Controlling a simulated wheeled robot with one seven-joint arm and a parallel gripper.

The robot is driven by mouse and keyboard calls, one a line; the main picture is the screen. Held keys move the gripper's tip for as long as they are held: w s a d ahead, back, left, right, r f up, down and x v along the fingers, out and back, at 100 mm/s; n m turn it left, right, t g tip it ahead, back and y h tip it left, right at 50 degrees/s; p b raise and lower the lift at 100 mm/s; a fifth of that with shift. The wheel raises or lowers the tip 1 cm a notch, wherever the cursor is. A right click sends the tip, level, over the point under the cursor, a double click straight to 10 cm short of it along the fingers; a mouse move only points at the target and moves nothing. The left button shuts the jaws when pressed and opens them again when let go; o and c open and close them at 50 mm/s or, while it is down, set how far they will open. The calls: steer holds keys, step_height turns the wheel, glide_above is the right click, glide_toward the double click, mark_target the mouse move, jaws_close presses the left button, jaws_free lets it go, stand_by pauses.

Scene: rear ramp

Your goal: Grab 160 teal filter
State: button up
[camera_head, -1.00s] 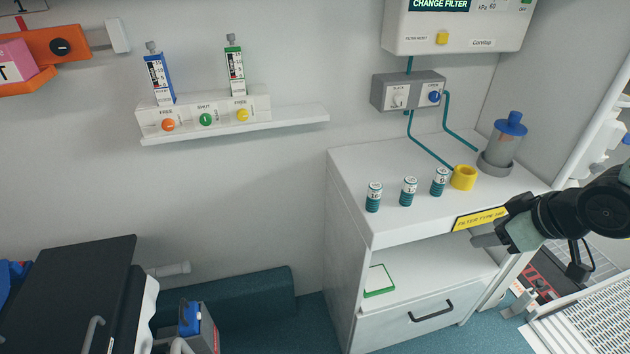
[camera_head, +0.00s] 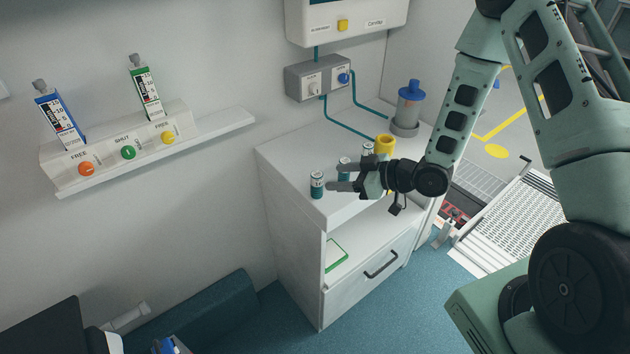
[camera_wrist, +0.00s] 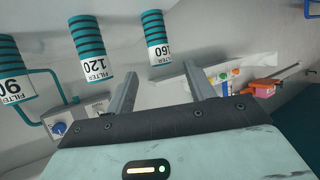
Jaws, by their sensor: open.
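The teal-banded 160 filter (camera_head: 317,185) stands upright at the left front of the white cabinet top. In the wrist view its label reads 160 (camera_wrist: 153,32), and it lies in line with the gap between the fingers, beyond the tips. The 120 filter (camera_head: 344,162) stands to its right, partly hidden by a finger; the wrist view shows it too (camera_wrist: 88,45). The 90 filter (camera_head: 367,149) is farther right, also in the wrist view (camera_wrist: 12,62). My gripper (camera_head: 335,178) is open and empty, its fingers pointing left towards the 160 filter, which appears outside the fingertips.
A yellow cup (camera_head: 384,146) and a blue-capped clear canister (camera_head: 409,105) stand at the back right of the cabinet top (camera_head: 290,150). A grey valve box (camera_head: 318,78) hangs on the wall above. A wall shelf (camera_head: 150,150) is left.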

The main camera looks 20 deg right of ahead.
mark_target(313, 177)
steer(key=x, duration=0.3)
steer(key=shift+w+a+p, duration=0.15)
steer(key=shift+w+p, duration=0.05)
steer(key=shift+p, duration=0.15)
steer(key=p+x, duration=0.2)
steer(key=x, duration=0.2)
steer(key=shift+w+a+f, duration=0.1)
steer(key=shift+w+a, duration=0.05)
steer(key=shift+a, duration=0.1)
steer(key=shift+w+a+f, duration=0.2)
steer(key=shift+w+a, duration=0.05)
steer(key=shift+w, duration=0.05)
jaws_close()
